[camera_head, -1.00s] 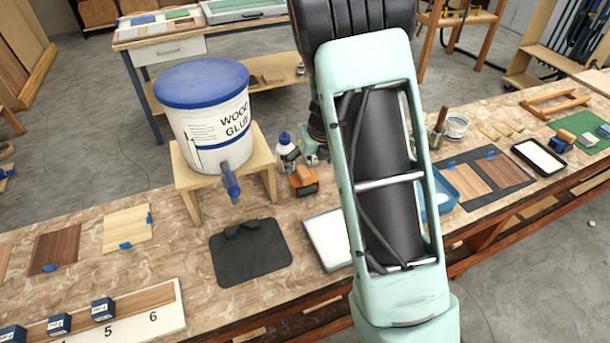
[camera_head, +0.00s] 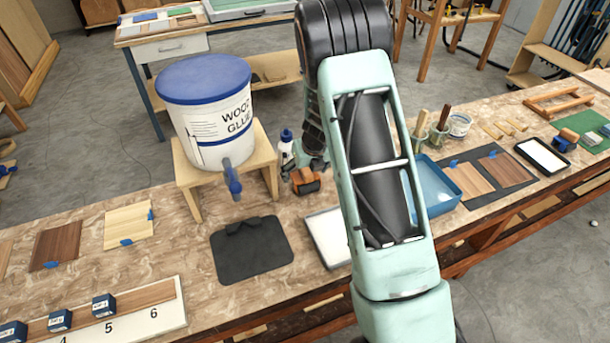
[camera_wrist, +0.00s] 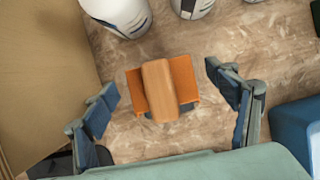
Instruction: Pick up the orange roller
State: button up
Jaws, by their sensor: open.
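The orange roller (camera_head: 305,181) lies on the marbled bench top, just right of the wooden glue stand. In the wrist view the orange roller (camera_wrist: 183,80) shows a lighter wooden piece across its middle and a dark part below. My gripper (camera_wrist: 164,98) is open, with one finger to the left and one to the right of the roller, apart from it. In the head view my gripper (camera_head: 306,172) is small and partly hidden behind my arm, close over the roller.
A glue bucket (camera_head: 203,110) stands on a wooden stand (camera_head: 190,193) to the left. A white bottle (camera_head: 286,149) stands behind the roller. A blue tray (camera_head: 440,172) lies to the right, and a dark mat (camera_head: 250,262) lies in front with free bench around it.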

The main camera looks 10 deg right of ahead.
jog(key=shift+c, duration=0.6)
jog(key=c, duration=1.3)
jog(key=shift+o, duration=0.2)
jog(key=shift+r, duration=0.1)
jog(key=shift+r, duration=0.4)
notch_tip(320, 180, up, 3)
jog(key=shift+a+f+p, duration=0.1)
jog(key=shift+f+p, duration=0.05)
jog(key=shift+p, duration=0.15)
jog(key=s+a+r+p, duration=0.2)
jog(key=s+a+r, duration=0.3)
jog(key=s+r, duration=0.4)
jog(key=shift+s+a+r, duration=0.2)
jog(key=shift+s, duration=1.75)
